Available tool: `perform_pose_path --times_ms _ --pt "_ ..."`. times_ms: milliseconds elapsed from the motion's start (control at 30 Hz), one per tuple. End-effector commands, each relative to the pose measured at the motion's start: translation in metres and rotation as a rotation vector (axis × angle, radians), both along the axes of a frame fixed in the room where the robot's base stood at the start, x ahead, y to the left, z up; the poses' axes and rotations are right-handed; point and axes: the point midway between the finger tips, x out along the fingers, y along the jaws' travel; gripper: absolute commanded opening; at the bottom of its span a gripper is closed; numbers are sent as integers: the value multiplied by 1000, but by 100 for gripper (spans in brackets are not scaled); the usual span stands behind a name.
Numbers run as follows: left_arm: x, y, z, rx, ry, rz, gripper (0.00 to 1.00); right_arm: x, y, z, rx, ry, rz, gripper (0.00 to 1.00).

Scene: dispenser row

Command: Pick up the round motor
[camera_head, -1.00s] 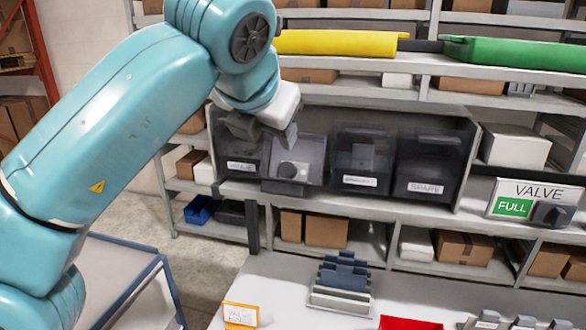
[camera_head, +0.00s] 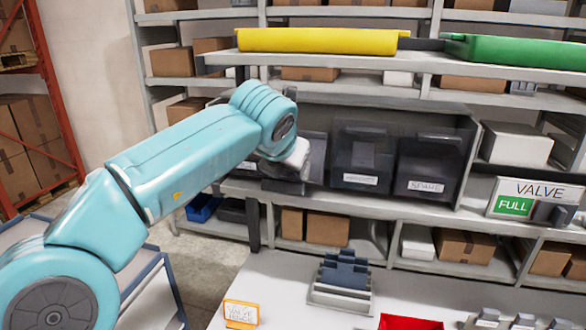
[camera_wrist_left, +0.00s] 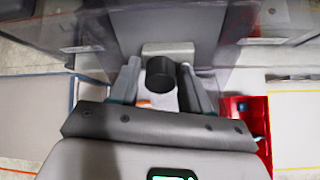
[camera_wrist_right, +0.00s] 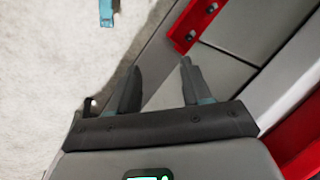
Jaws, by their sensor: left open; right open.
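A dark round cylinder (camera_wrist_left: 160,74), which looks like the round motor, shows in the left wrist view. It sits in front of a grey block. My left gripper (camera_wrist_left: 159,80) is open, with one finger on each side of the cylinder; I cannot tell whether they touch it. In the head view my left arm reaches to the left part of the dispenser row, and its white wrist (camera_head: 298,155) covers the bin front there. The motor is hidden in that view. My right gripper (camera_wrist_right: 158,82) is open and empty in the right wrist view.
Dark bins stand to the right, one labelled SPARE (camera_head: 431,167). A yellow tray (camera_head: 320,40) and a green tray (camera_head: 510,52) lie on the shelf above. Below are a white table with a grey fixture (camera_head: 342,282) and a red bin (camera_head: 410,323).

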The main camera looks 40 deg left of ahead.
Motion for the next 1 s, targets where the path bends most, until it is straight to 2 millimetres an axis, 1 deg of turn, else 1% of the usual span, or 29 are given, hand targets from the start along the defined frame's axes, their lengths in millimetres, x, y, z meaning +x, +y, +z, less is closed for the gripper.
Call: perform_pose_path --times_ms 233,267,300,367,400,1000 --pt "2 1 -2 0 -1 0 48 0 0 0 0 0 -1 48" --pt "2 1 -2 0 -1 0 44 0 0 0 0 0 -1 48" --pt "2 1 -2 0 -1 0 31 0 0 0 0 0 -1 48" --pt "2 1 -2 0 -1 0 12 0 0 0 0 0 0 48" --pt "2 1 -2 0 -1 0 0 0 0 0 0 0 0 48" --pt "0 1 1 0 -3 0 0 0 0 0 0 0 0 48"
